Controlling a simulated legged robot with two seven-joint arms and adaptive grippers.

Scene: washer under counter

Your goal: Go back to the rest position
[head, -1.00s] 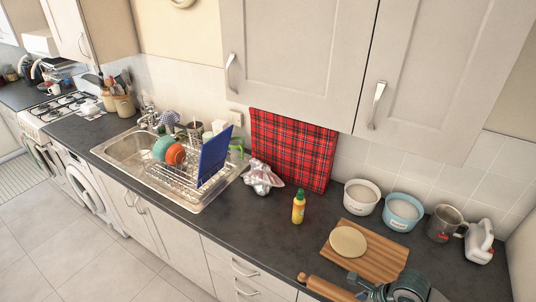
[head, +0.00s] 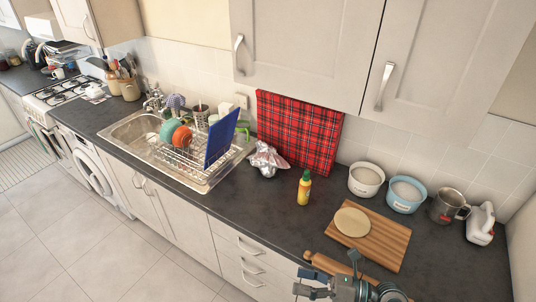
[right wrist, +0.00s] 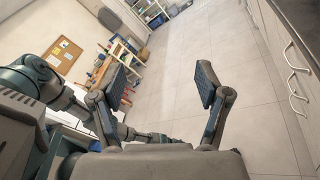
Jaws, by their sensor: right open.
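My right gripper (head: 328,274) shows at the bottom of the head view, in front of the counter's front edge and near the rolling pin. In the right wrist view its two fingers (right wrist: 163,84) are spread wide with nothing between them, and tiled floor shows beyond. My left gripper is not in the head view. Parts of my own arm show at the left of the right wrist view.
The dark counter (head: 260,205) holds a cutting board (head: 391,246) with dough (head: 352,222), a rolling pin (head: 335,264), a yellow bottle (head: 304,188) and bowls (head: 366,179). Drawer handles (right wrist: 293,60) run along the wrist view's right side. The floor (right wrist: 240,110) is clear.

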